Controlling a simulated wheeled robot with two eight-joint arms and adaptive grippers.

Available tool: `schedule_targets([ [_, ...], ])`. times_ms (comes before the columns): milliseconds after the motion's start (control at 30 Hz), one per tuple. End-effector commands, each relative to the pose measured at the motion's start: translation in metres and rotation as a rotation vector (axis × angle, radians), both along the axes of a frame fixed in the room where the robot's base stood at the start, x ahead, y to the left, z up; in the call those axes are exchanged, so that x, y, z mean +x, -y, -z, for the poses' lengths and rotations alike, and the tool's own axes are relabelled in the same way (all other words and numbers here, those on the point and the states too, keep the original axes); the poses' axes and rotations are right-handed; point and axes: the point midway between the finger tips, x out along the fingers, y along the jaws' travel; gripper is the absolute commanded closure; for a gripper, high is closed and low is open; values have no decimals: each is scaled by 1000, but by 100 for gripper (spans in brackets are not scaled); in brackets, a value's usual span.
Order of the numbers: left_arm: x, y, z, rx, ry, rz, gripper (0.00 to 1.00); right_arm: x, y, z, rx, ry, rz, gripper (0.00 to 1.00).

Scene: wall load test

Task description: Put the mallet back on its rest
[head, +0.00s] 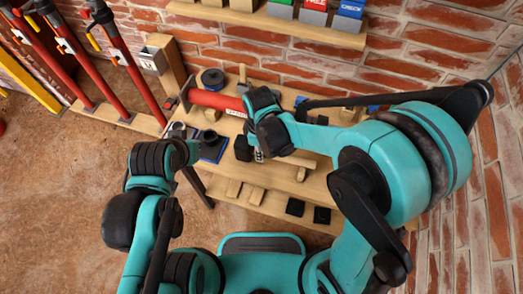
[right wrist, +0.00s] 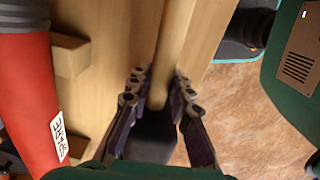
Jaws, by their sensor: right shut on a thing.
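The mallet has a black head (head: 243,148) and a pale wooden handle (head: 292,160). It is low over or on the wooden bench in the head view, head to the left. My right gripper (head: 259,155) is shut on the handle close to the head. In the right wrist view the fingers (right wrist: 160,105) flank the handle (right wrist: 170,50), with the dark head (right wrist: 155,135) below between them. I cannot tell which wooden piece is the mallet's rest. My left gripper (head: 182,132) is at the bench's left end, its fingers not clear.
A red cylinder (head: 215,100) lies along the bench's back and shows at left in the wrist view (right wrist: 35,90). A blue-based black part (head: 212,146) stands left of the mallet. Small wooden blocks (head: 234,188) and black blocks (head: 295,207) sit at the front edge. Brick walls close in behind and right.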

Motion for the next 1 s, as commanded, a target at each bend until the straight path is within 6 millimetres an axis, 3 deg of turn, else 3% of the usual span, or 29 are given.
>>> schedule_targets([
  [200,0,0,5,0,0,0,100,0,0,5,0,0,0,100],
  [233,0,0,4,0,0,0,100,0,0,4,0,0,0,73],
  [300,0,0,4,0,0,0,100,0,0,4,0,0,0,56],
  [533,0,0,3,0,0,0,100,0,0,4,0,0,0,54],
  [633,0,0,4,0,0,0,100,0,0,4,0,0,0,30],
  [1000,0,0,2,0,0,0,100,0,0,2,0,0,0,29],
])
